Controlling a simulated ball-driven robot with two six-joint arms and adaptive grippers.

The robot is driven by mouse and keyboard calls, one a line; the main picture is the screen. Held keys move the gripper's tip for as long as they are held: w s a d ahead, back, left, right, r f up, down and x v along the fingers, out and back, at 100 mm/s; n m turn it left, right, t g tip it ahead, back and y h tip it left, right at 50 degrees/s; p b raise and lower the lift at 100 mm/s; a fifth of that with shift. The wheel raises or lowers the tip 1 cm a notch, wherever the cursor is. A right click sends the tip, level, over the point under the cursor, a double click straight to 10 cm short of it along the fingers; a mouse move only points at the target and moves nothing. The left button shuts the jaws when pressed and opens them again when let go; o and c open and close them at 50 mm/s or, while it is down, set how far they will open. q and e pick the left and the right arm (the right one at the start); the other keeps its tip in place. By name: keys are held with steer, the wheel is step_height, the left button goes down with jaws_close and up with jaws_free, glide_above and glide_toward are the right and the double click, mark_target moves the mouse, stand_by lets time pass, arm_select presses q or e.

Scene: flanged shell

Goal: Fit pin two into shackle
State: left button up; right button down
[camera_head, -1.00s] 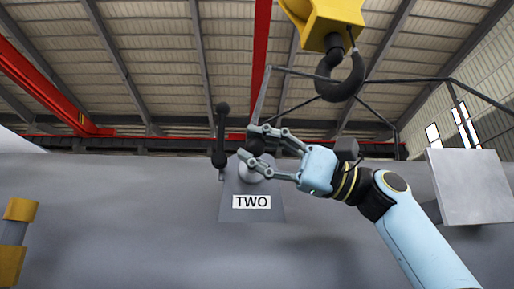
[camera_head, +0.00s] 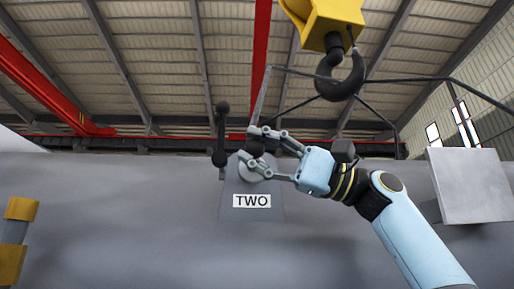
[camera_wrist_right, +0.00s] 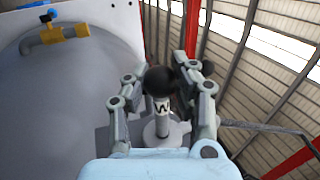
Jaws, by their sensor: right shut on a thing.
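Pin two (camera_wrist_right: 162,118) is a grey rod with a black ball head and a white label, on which a "W" shows. My right gripper (camera_wrist_right: 165,92) is shut on it near the ball. I cannot clearly make out the shackle. My left gripper is out of view.
A dark upright bar (camera_head: 221,135) with knobbed ends stands just left of the gripper. A yellow crane block with a dark hook (camera_head: 342,82) hangs above, with thin dark sling lines around it. A grey box (camera_head: 470,187) is at right, a yellow-banded post (camera_head: 14,240) at left.

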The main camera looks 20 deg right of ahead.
steer(key=shift+w+d, duration=0.35)
steer(key=shift+w, duration=0.85)
steer(key=shift+w+d, duration=0.35)
steer(key=shift+w, duration=0.8)
steer(key=shift+w+d, duration=0.35)
steer(key=shift+w, duration=0.85)
steer(key=shift+s, duration=0.1)
steer(key=shift+s+a+b, duration=0.15)
steer(key=shift+s+a, duration=0.2)
steer(key=shift+s, duration=0.9)
steer(key=shift+s+a+b, duration=0.15)
steer(key=shift+s+a, duration=0.25)
steer(key=shift+s, duration=0.8)
steer(key=shift+s+a+b, duration=0.15)
steer(key=shift+s+a, duration=0.2)
steer(key=shift+s, duration=0.9)
steer(key=shift+w+d, duration=0.25)
steer(key=shift+w, duration=0.7)
steer(key=shift+w+d, duration=0.25)
steer(key=shift+w, duration=0.65)
